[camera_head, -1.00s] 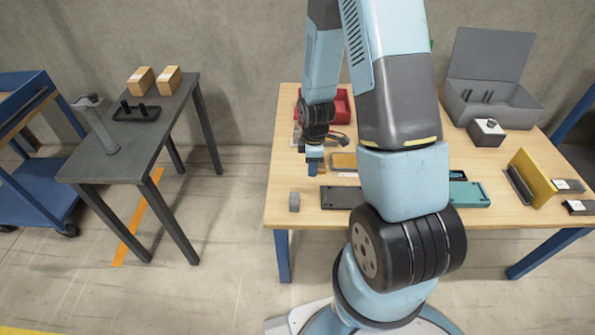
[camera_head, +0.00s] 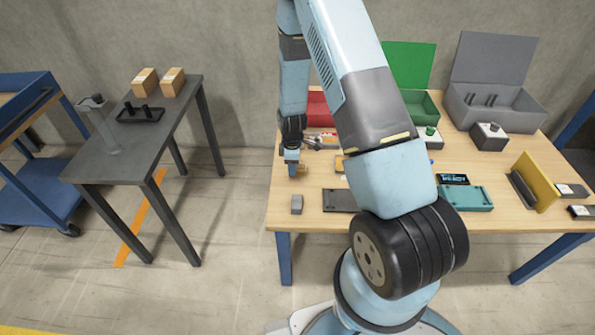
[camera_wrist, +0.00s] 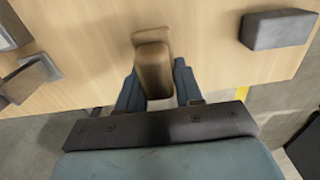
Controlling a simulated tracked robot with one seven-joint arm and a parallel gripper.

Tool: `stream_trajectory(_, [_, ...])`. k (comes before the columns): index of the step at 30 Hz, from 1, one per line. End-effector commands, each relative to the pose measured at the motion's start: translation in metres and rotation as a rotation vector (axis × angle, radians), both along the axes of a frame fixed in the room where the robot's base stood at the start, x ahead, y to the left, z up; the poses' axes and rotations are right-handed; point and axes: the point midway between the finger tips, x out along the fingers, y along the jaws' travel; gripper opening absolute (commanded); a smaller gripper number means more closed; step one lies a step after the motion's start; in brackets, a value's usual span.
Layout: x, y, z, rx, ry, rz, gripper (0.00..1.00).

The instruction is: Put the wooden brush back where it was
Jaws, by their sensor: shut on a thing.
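The wooden brush (camera_wrist: 152,62) is a brown, rounded block in the wrist view, between the two blue fingers of my gripper (camera_wrist: 158,82). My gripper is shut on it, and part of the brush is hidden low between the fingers. In the head view my gripper (camera_head: 292,166) points down over the left edge area of the wooden table (camera_head: 280,212). A small tan part of the brush (camera_head: 301,168) shows beside the fingertips. I cannot tell how high it is above the tabletop.
A grey block (camera_head: 297,204) stands near the table's front left corner, right of the brush in the wrist view (camera_wrist: 278,29). A dark tray (camera_head: 338,200) and teal case (camera_head: 466,198) lie to the right. Red (camera_head: 318,105) and green bins stand behind. A dark side table (camera_head: 165,120) stands left.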

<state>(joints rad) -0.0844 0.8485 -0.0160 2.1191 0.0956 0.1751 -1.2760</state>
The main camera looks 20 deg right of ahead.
Motion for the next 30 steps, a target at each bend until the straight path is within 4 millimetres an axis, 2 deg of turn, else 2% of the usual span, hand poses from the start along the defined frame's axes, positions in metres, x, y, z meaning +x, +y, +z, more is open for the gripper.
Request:
stream_trajectory(7, [0.000,0.000,-0.029,0.001,0.002,0.000,0.00])
stream_trajectory(18, [0.000,0.000,-0.032,0.000,0.000,0.000,0.00])
stream_trajectory(19, [0.000,0.000,-0.032,0.000,0.000,0.000,0.38])
stream_trajectory(26, [0.000,0.000,-0.031,0.000,0.000,0.000,0.60])
stream_trajectory(30, [0.000,0.000,-0.031,0.000,0.000,0.000,0.61])
